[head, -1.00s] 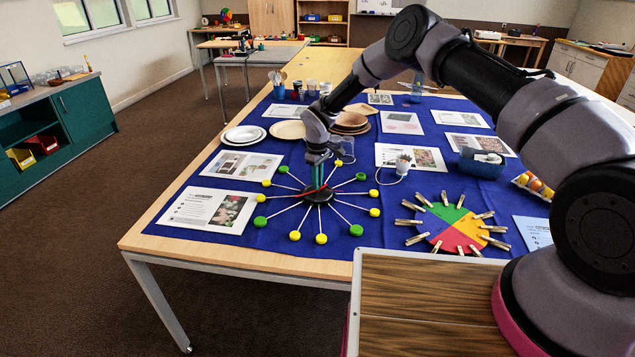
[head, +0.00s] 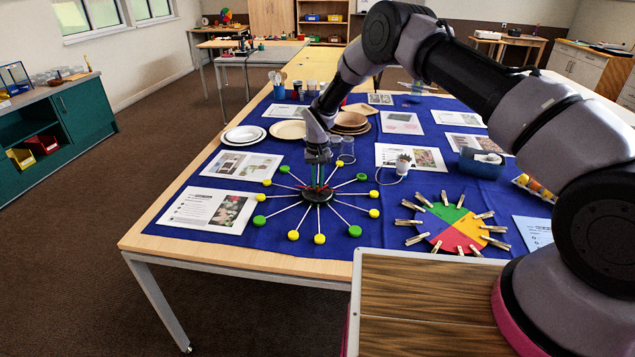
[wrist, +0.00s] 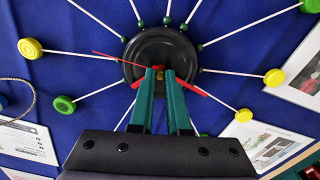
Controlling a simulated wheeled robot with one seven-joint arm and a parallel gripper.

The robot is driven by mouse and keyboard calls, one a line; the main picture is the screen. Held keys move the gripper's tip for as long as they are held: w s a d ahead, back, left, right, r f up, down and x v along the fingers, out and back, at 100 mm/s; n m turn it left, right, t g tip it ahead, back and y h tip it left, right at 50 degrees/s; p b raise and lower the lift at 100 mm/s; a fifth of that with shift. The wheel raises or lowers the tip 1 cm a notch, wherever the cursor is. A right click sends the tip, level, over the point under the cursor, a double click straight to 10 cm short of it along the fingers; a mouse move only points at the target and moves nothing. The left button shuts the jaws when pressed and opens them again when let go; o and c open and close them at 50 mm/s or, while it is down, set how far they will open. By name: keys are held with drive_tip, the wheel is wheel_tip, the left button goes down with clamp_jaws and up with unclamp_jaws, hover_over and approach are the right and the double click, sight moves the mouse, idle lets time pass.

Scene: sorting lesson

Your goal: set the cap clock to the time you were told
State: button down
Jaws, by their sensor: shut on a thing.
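The cap clock lies on the blue cloth: a round black hub (head: 317,197) with white sticks radiating to green and yellow caps. In the wrist view the hub (wrist: 158,48) sits under my fingertips. A thin red hand (wrist: 115,58) points left from the hub. A thicker red hand (wrist: 193,89) shows to the right of my fingers, with a short red piece to their left. My gripper (wrist: 163,72) points down at the hub, its green fingers shut on a red hand near the centre. The fingers hide the grip, so I cannot tell which hand.
A clothes-peg colour wheel (head: 458,230) lies to the right of the clock. Printed sheets (head: 210,209) lie on the left, with stacked plates (head: 243,135), clear jars and wooden bowls behind.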

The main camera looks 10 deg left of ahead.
drive_tip(key=shift+m, duration=0.6)
drive_tip(key=c, duration=0.9)
unclamp_jaws()
wheel_tip(320, 180, up, 11)
drive_tip(key=shift+f, duration=0.1)
